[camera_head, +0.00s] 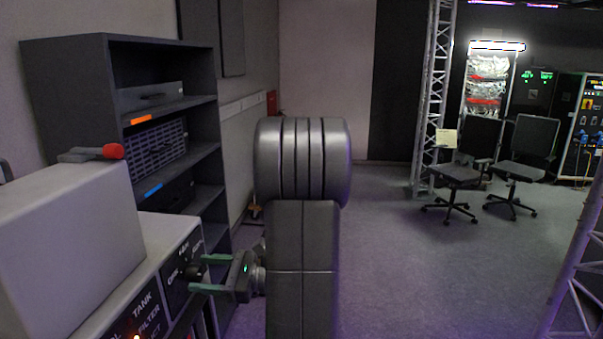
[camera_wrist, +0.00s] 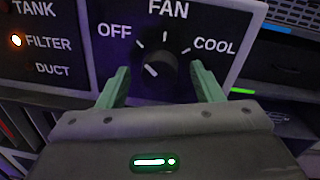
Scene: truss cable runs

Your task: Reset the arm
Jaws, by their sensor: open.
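My gripper (camera_head: 207,274) is at the left in the head view, its green fingers pointing left at a control panel. In the wrist view my gripper (camera_wrist: 160,88) is open, with one finger on each side of a dark round fan knob (camera_wrist: 153,73). The control panel (camera_head: 152,312) also carries TANK, FILTER and DUCT labels, with an orange light lit beside FILTER.
A grey box (camera_head: 65,225) sits on top of the panel unit, with a red-tipped lever (camera_head: 95,153) on it. A dark shelf (camera_head: 105,80) stands behind. Two office chairs (camera_head: 465,160) and a truss (camera_head: 432,100) are at the right. The middle floor is clear.

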